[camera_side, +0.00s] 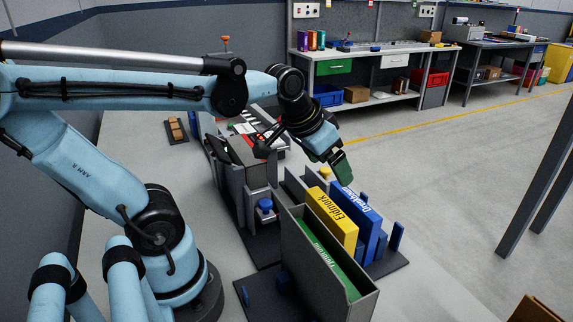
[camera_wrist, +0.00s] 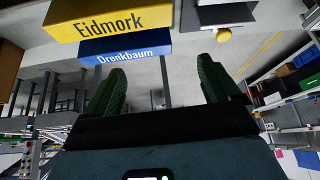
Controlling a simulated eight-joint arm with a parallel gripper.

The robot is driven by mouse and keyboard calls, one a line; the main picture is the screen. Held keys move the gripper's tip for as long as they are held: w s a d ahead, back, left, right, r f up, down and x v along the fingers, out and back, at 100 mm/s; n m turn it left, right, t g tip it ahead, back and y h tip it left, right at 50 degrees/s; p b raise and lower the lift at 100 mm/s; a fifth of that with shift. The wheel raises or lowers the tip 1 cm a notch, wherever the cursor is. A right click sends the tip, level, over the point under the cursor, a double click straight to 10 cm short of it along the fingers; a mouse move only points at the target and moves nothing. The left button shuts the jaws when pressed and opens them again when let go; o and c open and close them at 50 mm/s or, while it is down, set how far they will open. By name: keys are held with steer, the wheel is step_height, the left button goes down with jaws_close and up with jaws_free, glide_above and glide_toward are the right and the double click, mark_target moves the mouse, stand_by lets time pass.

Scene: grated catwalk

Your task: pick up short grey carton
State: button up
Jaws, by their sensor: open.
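My gripper (camera_side: 343,168) is over the row of upright boxes, behind and above the blue box. In the wrist view its two green fingers (camera_wrist: 162,66) are spread wide with nothing between them. I cannot clearly make out a short grey carton in either view.
A green box (camera_side: 330,258) sits in a tall grey holder (camera_side: 305,275) at the front. Dark machinery (camera_side: 243,155) stands left of the boxes. Workbenches (camera_side: 375,52) line the back. Dark posts (camera_side: 535,180) rise at the right; the floor between is clear.

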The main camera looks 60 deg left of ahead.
steer(key=c, duration=0.5)
step_height(320, 180, up, 8)
steer(key=r+n+g, duration=0.1)
steer(key=n+g, duration=0.5)
steer(key=n, duration=1.1)
glide_above(239, 141)
steer(key=shift+h, duration=0.4)
steer(key=shift+d+f, duration=0.15)
steer(key=shift+f, duration=5.7)
